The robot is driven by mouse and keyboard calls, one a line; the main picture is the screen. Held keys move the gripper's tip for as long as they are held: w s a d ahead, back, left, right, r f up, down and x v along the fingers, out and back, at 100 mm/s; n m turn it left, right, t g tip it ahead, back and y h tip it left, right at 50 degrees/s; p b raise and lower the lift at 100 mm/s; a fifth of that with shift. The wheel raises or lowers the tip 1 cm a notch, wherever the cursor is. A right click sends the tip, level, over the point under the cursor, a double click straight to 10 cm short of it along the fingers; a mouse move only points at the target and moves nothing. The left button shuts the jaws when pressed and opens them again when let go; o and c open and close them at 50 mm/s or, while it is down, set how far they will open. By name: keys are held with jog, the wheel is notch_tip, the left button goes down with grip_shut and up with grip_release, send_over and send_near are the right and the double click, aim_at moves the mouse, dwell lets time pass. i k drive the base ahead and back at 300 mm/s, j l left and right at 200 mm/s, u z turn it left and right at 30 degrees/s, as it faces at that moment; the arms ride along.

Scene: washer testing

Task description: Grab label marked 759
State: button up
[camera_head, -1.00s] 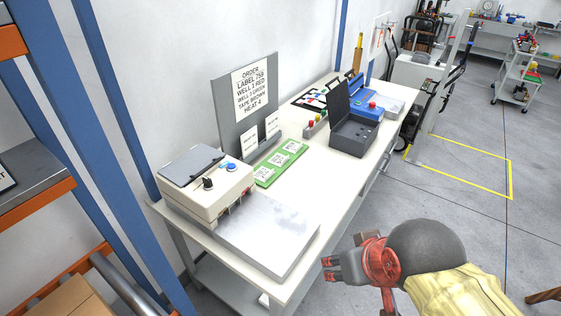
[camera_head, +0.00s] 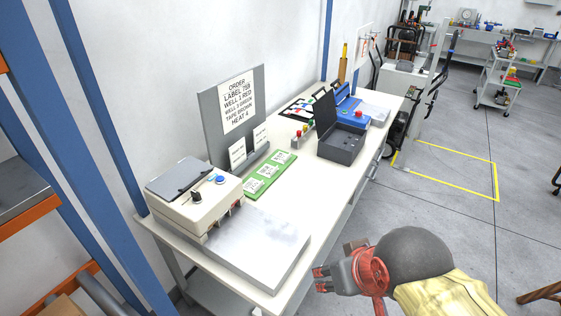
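Several white labels lie on a green strip (camera_head: 268,176) on the white table, in front of the grey order board. I see a near label (camera_head: 253,187), a middle label (camera_head: 267,171) and a far label (camera_head: 281,157); their print is too small to read. Two more white cards stand against the foot of the board (camera_head: 212,133). The order sheet (camera_head: 238,101) has a label line that seems to read 759. My gripper (camera_head: 318,279) is at the lower right, beyond the table's front edge and apart from the labels. Its finger gap is not clear.
A beige machine (camera_head: 194,192) with a flat metal plate (camera_head: 256,246) stands at the table's near end. A dark open box (camera_head: 340,142) and a blue device (camera_head: 352,106) stand farther along. Bare white tabletop (camera_head: 300,190) lies right of the green strip. An orange and blue rack stands left.

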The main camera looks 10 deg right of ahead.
aim_at(251, 185)
jog(key=i+l+u, duration=0.1)
jog(key=i+l, duration=0.15)
jog(key=i+l+u, duration=0.1)
jog(key=i+l, duration=0.2)
jog(key=i+l+u, duration=0.1)
jog(key=i+l, duration=0.15)
jog(key=l, duration=0.2)
jog(key=i+l+u, duration=0.15)
jog(key=l, duration=0.2)
jog(key=i+l+u, duration=0.1)
jog(key=i+l, duration=0.2)
jog(key=i+l+u, duration=0.1)
jog(key=l, duration=0.4)
jog(key=i, duration=0.1)
